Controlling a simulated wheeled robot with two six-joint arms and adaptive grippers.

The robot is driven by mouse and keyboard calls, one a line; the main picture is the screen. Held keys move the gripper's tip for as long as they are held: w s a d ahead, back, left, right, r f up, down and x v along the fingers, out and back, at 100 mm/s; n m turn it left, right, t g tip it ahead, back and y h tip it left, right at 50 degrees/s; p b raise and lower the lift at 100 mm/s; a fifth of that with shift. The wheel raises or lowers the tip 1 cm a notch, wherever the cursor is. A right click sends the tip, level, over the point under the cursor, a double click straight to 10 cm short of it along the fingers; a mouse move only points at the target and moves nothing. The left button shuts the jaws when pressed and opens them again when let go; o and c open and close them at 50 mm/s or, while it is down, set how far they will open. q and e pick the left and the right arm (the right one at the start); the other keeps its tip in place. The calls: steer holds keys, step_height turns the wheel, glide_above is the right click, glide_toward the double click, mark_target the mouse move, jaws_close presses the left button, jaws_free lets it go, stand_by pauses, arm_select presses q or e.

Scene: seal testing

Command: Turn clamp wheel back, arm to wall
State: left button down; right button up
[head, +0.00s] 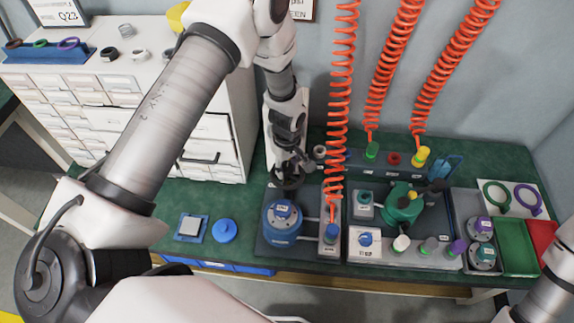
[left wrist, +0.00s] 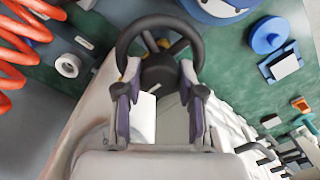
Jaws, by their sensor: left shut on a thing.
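The clamp wheel (head: 287,184) is a dark ring just behind the blue round housing (head: 281,232) on the bench. In the left wrist view the wheel (left wrist: 121,42) shows as a black ring with a dark hub and a bit of yellow behind it. My left gripper (head: 287,164) reaches down from above. The clamp's own arm is hard to make out. My right gripper is out of view; only part of my right arm shows at the lower right.
Orange coiled hoses (head: 340,90) hang close to the right of my left gripper. A white drawer cabinet (head: 222,120) stands to the left. A green round fixture (head: 403,204) and a green bin (head: 514,246) are to the right. A blue lid (head: 225,231) lies on the bench.

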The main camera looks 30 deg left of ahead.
mark_target(287, 166)
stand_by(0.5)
arm_select(q)
steer(key=c, duration=0.7)
jaws_free()
steer(key=shift+r, duration=0.1)
step_height(287, 166, up, 12)
